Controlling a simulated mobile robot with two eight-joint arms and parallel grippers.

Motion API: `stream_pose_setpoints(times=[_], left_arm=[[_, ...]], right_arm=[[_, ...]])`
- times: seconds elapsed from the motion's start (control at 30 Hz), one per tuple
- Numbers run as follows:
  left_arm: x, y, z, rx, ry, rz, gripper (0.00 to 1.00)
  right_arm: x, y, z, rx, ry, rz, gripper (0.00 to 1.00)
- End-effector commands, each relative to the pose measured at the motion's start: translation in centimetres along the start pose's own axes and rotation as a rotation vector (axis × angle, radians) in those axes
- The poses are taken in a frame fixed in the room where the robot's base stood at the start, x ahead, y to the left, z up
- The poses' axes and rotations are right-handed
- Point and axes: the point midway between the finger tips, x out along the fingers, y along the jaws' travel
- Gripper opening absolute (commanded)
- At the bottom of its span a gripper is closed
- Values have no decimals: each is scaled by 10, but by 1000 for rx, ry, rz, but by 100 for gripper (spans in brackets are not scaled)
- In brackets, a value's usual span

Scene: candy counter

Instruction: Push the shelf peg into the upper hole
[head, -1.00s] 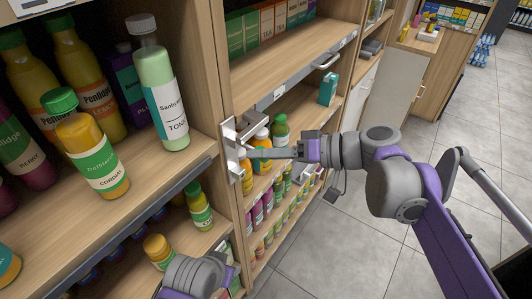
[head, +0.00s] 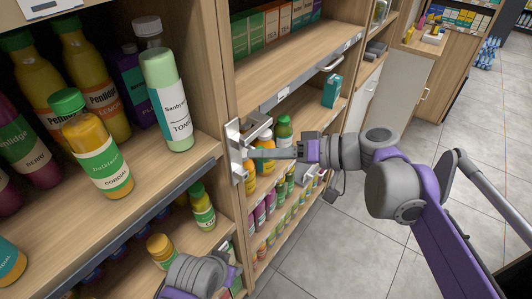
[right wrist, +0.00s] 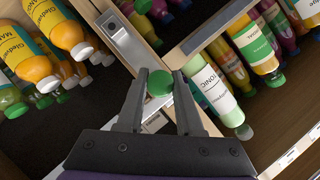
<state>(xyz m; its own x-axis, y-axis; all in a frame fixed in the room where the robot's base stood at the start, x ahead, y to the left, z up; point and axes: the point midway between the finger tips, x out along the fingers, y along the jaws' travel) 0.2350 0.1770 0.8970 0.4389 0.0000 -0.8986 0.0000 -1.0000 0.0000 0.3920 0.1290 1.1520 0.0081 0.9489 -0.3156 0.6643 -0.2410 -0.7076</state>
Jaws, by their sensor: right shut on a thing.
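A pale metal plate (head: 236,152) is fixed upright on the front edge of the shelf divider, and it also shows in the right wrist view (right wrist: 128,42). My right gripper (head: 268,153) reaches in from the right, its fingertips close to the plate. In the right wrist view, its two dark fingers (right wrist: 160,84) are shut on a small piece with a round green head, which I take as the shelf peg (right wrist: 160,82). The peg's far end and its contact with the plate are hidden. A link of my left arm shows at the bottom; my left gripper is not in view.
Bottles, including a green-capped yellow one (head: 97,150) and a pale green one (head: 167,100), stand on the left shelf. Several small bottles fill the lower shelves behind my right gripper. A teal box (head: 332,90) stands farther back. The tiled floor (head: 330,250) at right is open.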

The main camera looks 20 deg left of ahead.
Motion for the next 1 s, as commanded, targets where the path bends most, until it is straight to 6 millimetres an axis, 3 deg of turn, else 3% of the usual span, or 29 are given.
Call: stream_pose_setpoints(times=[1.0], left_arm=[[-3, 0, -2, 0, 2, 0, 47]], right_arm=[[7, 0, -4, 0, 0, 0, 0]])
